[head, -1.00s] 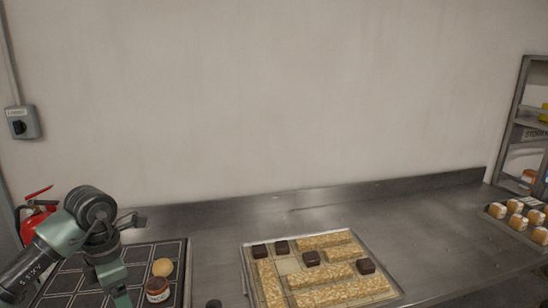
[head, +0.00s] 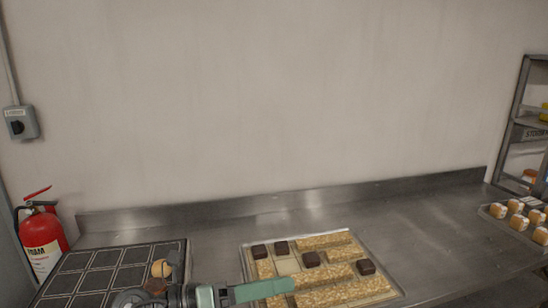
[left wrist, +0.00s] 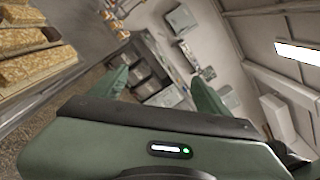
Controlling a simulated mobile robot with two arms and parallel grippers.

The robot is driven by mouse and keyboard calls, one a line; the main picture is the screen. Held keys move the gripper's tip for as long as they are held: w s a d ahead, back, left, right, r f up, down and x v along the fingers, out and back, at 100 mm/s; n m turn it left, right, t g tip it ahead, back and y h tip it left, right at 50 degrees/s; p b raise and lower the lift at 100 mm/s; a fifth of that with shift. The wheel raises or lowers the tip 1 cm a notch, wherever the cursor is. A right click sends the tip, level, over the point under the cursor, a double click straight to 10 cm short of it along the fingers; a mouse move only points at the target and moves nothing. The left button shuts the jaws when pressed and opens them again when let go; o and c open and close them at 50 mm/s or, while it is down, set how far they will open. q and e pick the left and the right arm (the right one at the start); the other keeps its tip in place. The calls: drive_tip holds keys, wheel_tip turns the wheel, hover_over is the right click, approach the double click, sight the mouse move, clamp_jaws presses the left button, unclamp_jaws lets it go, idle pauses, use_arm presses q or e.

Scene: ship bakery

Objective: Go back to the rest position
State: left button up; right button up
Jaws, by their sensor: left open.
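My left gripper (head: 285,286) is at the bottom of the head view, pointing right, with its green finger in front of the near part of the pastry tray. In the left wrist view its two green fingers (left wrist: 160,85) are spread apart with nothing between them. My right gripper is not in view.
The metal tray (head: 352,232) holds oat bars and dark squares. A fire extinguisher (head: 42,240) stands at far left. Counter space right of the tray is clear.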

use_arm(q)
drive_tip(key=w+a+r+n+t+y, duration=0.25)
drive_tip(key=a+n+t, duration=0.25)
drive_tip(key=n+t, duration=0.4)
drive_tip(key=w+a+r+n+t+y, duration=0.1)
drive_tip(key=a+n+t+y, duration=0.4)
drive_tip(key=n, duration=0.6)
drive_tip(key=s+a+f+n+g+y, duration=0.2)
drive_tip(key=a+f+n+y, duration=0.85)
drive_tip(key=f+n, duration=0.4)
drive_tip(key=s+f+n+g, duration=0.3)
drive_tip(key=s+f+g, duration=0.4)
drive_tip(key=s+f, duration=0.4)
drive_tip(key=s+f+n+g, duration=0.3)
drive_tip(key=s+f+g, duration=0.45)
drive_tip(key=s, duration=0.65)
wheel_tip(320, 180, down, 28)
drive_tip(key=s, duration=0.2)
drive_tip(key=s+a+f, duration=0.2)
drive_tip(key=s+f, duration=1.3)
drive_tip(key=shift+s+a+m+g, duration=0.35)
drive_tip(key=shift+g, duration=0.1)
